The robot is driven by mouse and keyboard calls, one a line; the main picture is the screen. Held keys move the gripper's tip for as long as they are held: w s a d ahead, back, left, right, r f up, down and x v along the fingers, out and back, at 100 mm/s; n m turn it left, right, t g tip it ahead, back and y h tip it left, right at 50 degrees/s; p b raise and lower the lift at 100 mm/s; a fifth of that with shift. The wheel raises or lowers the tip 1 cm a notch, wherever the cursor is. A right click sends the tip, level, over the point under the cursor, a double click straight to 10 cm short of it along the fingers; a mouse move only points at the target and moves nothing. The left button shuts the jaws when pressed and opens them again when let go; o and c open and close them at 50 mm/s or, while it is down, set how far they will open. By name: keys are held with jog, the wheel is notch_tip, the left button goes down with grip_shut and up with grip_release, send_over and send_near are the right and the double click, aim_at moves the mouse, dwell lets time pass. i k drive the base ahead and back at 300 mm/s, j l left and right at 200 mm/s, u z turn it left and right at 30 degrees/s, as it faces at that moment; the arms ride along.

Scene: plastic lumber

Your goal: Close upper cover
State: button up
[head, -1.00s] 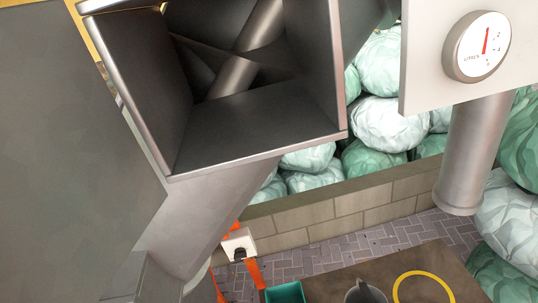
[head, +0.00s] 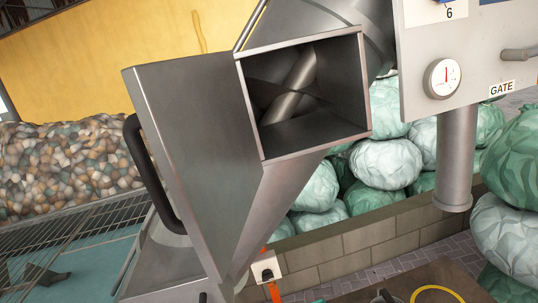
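A grey metal hopper has a square mouth (head: 305,95), right of the middle in the head view. The mouth is uncovered, and a slanted metal tube or shaft shows inside it. A grey metal panel (head: 195,150) with a black bar handle (head: 150,180) stands swung out to the left of the mouth; it looks like the upper cover, standing open. My gripper is not in view, and nothing is seen touching the panel or handle.
A white panel with a dial (head: 442,78) and a GATE label stands right of the hopper, above a grey pipe (head: 455,160). Green and white wrapped bales (head: 385,165) lie behind a low block wall (head: 390,230). A mixed heap (head: 65,160) and grating (head: 70,225) are at left.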

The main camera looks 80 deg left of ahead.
aim_at(192, 112)
jog(key=k+j+z, duration=0.1)
jog(key=k+z, duration=0.15)
jog(key=k+u, duration=0.15)
jog(key=u, duration=0.25)
jog(key=k+j+u, duration=0.1)
jog(key=u, duration=0.35)
jog(key=k+j+u, duration=0.15)
jog(key=u, duration=0.25)
jog(key=i+j+u, duration=0.15)
jog(key=i+j, duration=0.05)
jog(key=j, duration=0.1)
